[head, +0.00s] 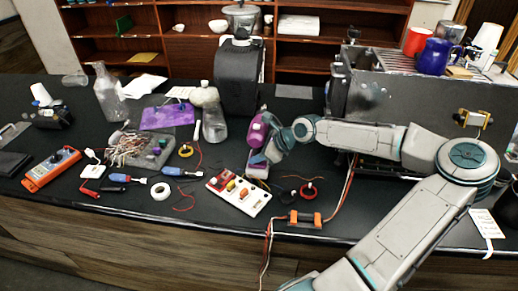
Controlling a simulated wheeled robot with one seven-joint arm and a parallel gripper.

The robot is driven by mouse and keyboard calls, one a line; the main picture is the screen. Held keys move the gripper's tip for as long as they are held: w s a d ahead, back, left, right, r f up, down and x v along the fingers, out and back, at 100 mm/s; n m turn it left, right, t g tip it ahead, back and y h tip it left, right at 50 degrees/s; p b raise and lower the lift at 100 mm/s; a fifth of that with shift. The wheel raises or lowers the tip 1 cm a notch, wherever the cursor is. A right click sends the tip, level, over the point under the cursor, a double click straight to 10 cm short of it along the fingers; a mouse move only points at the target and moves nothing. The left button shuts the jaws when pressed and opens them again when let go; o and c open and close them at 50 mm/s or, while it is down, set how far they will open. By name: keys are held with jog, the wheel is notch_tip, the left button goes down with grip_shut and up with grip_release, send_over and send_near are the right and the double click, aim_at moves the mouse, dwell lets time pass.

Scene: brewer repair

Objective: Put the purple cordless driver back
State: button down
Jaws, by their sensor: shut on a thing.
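The purple cordless driver (258,130) is in the middle of the head view, above the black bench. My gripper (264,150) is shut on it, and the arm reaches in from the right. The wrist and the small viewing size hide much of the jaws and of the driver's lower part. I cannot tell whether its lower end touches the bench.
A clear bottle (213,122) stands close left of the driver. A purple mat (160,119) lies farther left. A white panel with coloured parts (238,194) lies in front. A large metal brewer (400,102) stands right. An orange meter (52,167) lies left.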

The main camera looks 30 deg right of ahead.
aim_at(260, 143)
jog(key=shift+f+b, duration=0.3)
jog(key=shift+f, duration=0.2)
jog(key=c, duration=1.1)
grip_release()
jog(key=shift+r+p, duration=0.35)
jog(key=shift+r, duration=0.2)
jog(key=b+v, duration=0.1)
jog(key=v, duration=1.1)
